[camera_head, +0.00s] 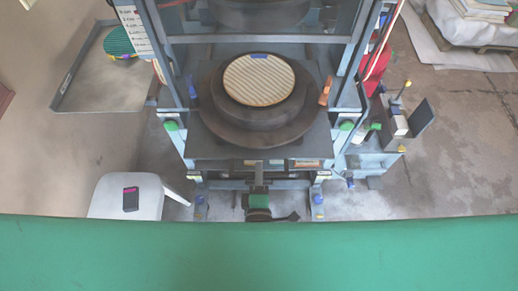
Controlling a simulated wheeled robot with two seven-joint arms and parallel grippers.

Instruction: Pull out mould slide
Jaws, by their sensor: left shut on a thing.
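The mould slide (219,147) is a dark flat plate in the middle of the press frame. It bears a dark round mould (258,117) with a tan ribbed disc in it. A short bar runs from the slide's front to a green handle (258,201). My left gripper (262,214), dark and partly hidden by the green band at the bottom, is shut on the handle. My right gripper is not in view.
The blue-grey press frame (356,62) rises on both sides of the slide. A white stool (108,197) with a dark phone-like object (131,199) stands front left. A grey tray (95,85) is at the left.

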